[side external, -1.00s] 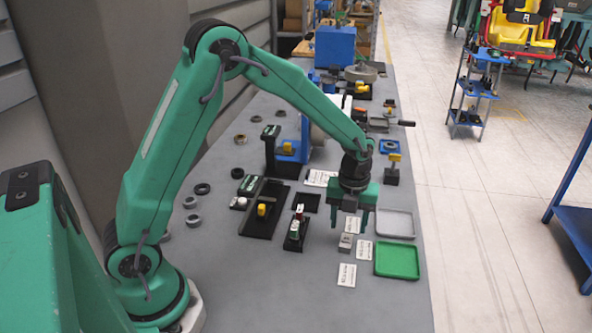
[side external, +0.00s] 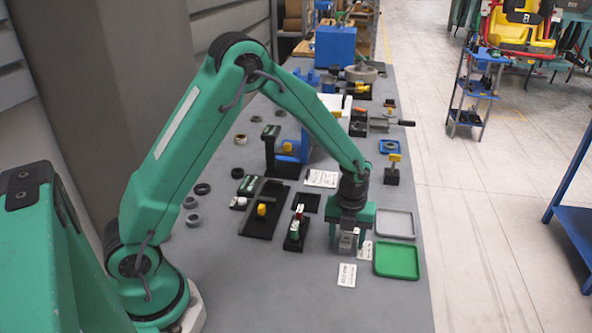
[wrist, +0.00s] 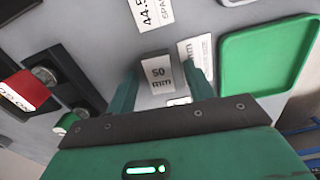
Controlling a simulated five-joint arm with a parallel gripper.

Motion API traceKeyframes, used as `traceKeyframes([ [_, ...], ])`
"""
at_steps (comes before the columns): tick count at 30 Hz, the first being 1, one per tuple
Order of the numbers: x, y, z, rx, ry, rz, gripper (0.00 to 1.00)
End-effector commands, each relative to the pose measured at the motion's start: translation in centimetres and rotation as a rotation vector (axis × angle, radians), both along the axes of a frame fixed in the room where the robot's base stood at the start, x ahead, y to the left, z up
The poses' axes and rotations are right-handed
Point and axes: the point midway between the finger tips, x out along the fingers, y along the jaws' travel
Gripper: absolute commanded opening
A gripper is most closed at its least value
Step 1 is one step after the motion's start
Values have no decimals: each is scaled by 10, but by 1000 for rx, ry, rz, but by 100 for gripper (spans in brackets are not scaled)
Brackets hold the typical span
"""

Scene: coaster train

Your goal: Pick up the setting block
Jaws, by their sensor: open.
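The setting block is a small grey block (side external: 347,243) on the grey bench, left of the green tray. In the wrist view its face (wrist: 158,74) reads "50 mm". My gripper (side external: 347,231) points down over it, with its green fingers open. In the wrist view the fingers (wrist: 164,88) are on the block's left and right, with a narrow gap showing on each side. The fingers partly hide the block in the side view, and I cannot tell whether the tips reach the bench.
A green tray (side external: 397,261) and a grey tray (side external: 396,224) lie to the right. White labels (side external: 347,275) lie nearby on the bench. A black fixture (side external: 293,242) with a red-and-green part stands left of my gripper. Some bare bench (side external: 310,290) lies in front.

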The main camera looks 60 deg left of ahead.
Motion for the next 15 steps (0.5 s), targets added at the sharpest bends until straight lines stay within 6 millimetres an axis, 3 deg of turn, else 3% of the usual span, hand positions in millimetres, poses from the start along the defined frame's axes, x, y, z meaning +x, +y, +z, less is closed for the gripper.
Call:
traceKeyframes([
  [9,0,0,0,0,0,0,51],
  [15,0,0,0,0,0,0,12],
])
